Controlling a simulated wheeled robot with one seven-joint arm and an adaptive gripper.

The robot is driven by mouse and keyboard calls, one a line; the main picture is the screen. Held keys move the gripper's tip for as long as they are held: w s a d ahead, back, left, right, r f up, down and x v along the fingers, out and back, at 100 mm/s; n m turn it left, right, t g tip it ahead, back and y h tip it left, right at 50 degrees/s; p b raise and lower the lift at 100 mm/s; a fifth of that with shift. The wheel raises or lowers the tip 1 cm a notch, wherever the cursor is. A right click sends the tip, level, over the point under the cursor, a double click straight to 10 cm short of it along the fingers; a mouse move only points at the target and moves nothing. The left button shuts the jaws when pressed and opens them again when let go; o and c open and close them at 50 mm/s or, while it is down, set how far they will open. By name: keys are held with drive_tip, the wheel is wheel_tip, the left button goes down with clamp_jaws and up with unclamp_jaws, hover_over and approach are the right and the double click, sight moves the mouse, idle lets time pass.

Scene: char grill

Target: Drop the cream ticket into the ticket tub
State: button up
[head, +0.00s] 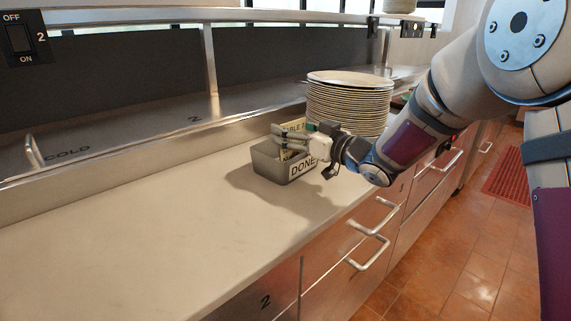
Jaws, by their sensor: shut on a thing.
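The ticket tub (269,166) is a grey open box with a white label reading DONE, standing on the pale counter. The cream ticket (295,126), with dark print reading "TABLE", shows just above the tub's rim. My gripper (283,143) reaches in from the right over the tub and is shut on the ticket. Its fingers cover part of the ticket and of the tub's opening. The ticket's lower part is hidden, so I cannot tell whether it touches the tub's floor.
A tall stack of plates (349,103) stands just behind and right of the tub, close to my gripper. A raised metal ledge (120,165) runs along the counter's back. The counter (190,230) is clear at front left. Drawer handles (370,253) stick out below its edge.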

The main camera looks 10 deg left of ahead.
drive_tip(key=o, duration=0.8)
drive_tip(key=shift+o, duration=0.2)
drive_tip(key=v, duration=1.2)
idle(0.5)
